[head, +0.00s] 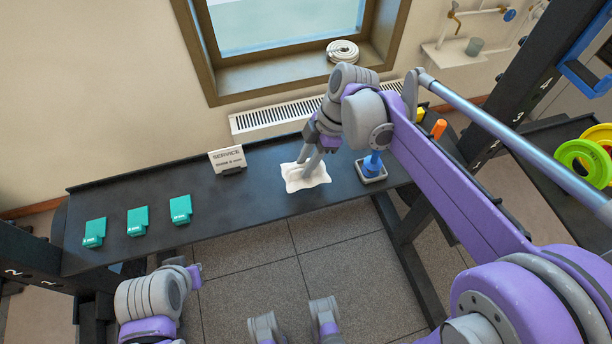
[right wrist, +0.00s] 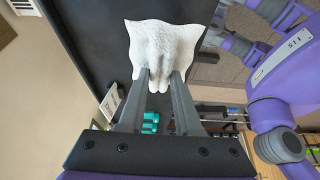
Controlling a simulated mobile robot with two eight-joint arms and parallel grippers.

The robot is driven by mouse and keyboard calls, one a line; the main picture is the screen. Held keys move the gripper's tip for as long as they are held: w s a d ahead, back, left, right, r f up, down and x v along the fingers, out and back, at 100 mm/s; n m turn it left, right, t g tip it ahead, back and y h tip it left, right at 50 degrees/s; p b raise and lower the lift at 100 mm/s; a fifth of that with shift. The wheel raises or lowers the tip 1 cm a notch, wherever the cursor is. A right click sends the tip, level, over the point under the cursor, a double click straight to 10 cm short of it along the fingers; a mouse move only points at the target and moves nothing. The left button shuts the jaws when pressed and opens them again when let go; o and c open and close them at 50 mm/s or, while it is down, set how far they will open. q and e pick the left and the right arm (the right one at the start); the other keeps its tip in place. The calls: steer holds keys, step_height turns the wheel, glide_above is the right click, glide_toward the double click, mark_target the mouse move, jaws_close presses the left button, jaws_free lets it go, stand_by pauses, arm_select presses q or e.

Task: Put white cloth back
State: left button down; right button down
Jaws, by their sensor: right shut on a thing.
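The white cloth (head: 306,178) lies over the front part of the black bench, right of its middle, in the head view. My right gripper (head: 311,164) reaches down to it and is shut on it. In the right wrist view the cloth (right wrist: 163,45) is bunched into folds between the two fingertips (right wrist: 161,75), and its upper part spreads out beyond them. I cannot tell whether the cloth still touches the bench. My left arm shows at the bottom left of the head view, but I cannot make out its fingers clearly.
The black bench (head: 260,205) also bears several teal packets (head: 138,221) at left and a service sign (head: 228,160) behind. A blue item in a small tray (head: 371,176) stands right of the cloth. A coiled rope (head: 342,51) lies on the window sill. The bench's middle front is clear.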

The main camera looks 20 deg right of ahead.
steer(key=shift+f+b, duration=0.35)
steer(key=shift+f, duration=2.35)
steer(key=shift+f, duration=0.2)
steer(key=c, duration=0.6)
jaws_free()
